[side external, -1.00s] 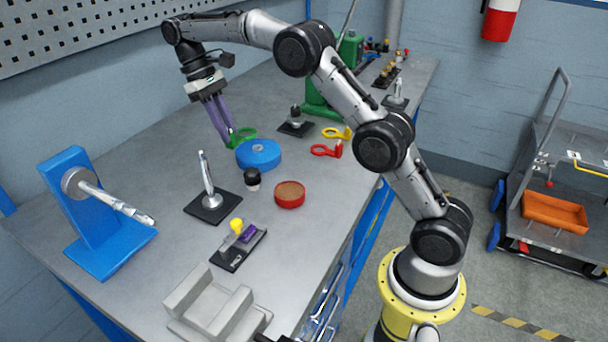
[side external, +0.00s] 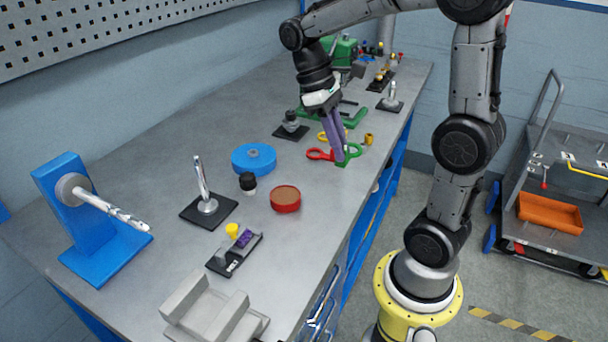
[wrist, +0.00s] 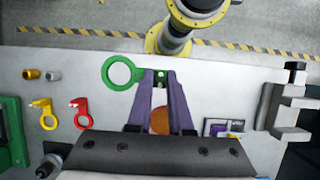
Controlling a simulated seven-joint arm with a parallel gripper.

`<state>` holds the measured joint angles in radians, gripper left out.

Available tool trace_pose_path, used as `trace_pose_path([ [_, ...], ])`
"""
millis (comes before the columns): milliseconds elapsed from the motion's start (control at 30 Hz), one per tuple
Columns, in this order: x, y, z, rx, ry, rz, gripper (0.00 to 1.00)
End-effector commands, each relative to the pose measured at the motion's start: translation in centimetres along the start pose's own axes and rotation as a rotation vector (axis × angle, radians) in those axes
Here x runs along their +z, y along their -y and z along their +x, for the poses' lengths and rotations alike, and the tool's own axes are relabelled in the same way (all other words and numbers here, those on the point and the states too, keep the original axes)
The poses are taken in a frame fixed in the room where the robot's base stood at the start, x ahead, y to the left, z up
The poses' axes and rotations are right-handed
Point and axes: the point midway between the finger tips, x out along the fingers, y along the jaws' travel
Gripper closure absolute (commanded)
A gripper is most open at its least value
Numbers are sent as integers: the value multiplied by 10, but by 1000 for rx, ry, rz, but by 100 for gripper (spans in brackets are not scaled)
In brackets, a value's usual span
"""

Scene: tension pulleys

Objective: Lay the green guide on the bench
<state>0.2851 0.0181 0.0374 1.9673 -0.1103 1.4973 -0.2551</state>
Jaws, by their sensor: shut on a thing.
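The green guide (side external: 354,151), a ring with a small block at one end, is in my gripper (side external: 341,162). In the wrist view my gripper (wrist: 161,78) is shut on its block, and the ring (wrist: 123,73) sticks out to the left. The ring looks larger there than the other guides' rings, so it seems held above the grey bench (side external: 310,245), near its front edge. The red guide (side external: 318,154) lies just left of my fingers in the side view, partly behind them. The yellow guide (side external: 322,137) lies behind it, partly hidden.
A blue disc (side external: 254,158), a red round part (side external: 285,200) and a post on a black base (side external: 207,206) stand to the left. A brass bushing (side external: 369,139) is just behind and right of my gripper. Bare bench lies between the red part and my fingers.

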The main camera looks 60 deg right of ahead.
Motion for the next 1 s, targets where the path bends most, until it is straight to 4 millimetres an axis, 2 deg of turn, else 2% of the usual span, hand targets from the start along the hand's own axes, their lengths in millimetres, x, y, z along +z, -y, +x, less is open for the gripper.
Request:
trace_pose_path([
  [67,-6,-3,2,-1,4,0,100],
  [167,-25,-10,4,-1,5,-1,100],
  [467,-93,-35,8,0,4,0,100],
  [633,-125,-44,27,0,4,0,100],
  [800,-144,-50,38,0,2,0,100],
  [1000,-153,-52,44,0,3,0,100],
])
